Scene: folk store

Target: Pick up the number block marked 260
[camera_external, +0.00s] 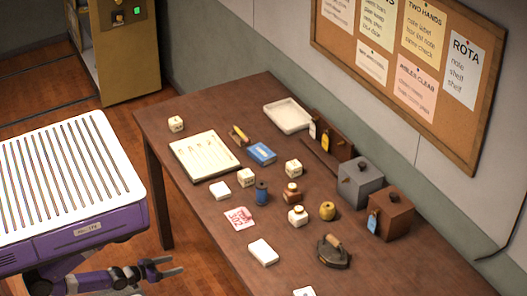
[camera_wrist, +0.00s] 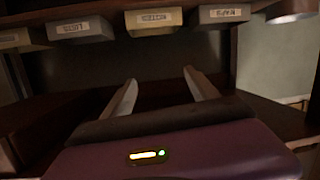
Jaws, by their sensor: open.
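Several small off-white cube blocks with dark marks stand on the brown table in the external view. One is at the far left corner (camera_external: 176,124), one by the paper sheet (camera_external: 246,177), one right of the blue box (camera_external: 293,168) and one near the middle (camera_external: 297,216). Their marks are too small to read, so I cannot tell which is 260. My gripper (camera_external: 176,266) is open and empty, left of the table and apart from the blocks. In the wrist view its two fingers (camera_wrist: 159,82) are spread with nothing between them; no block shows there.
The table (camera_external: 215,240) also holds a sheet (camera_external: 205,155), blue box (camera_external: 261,153), blue spool (camera_external: 262,192), red-marked card (camera_external: 239,218), iron (camera_external: 334,252), white tray (camera_external: 288,115) and lidded boxes (camera_external: 360,182). The wrist view faces a shelf with labelled bins (camera_wrist: 153,20).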

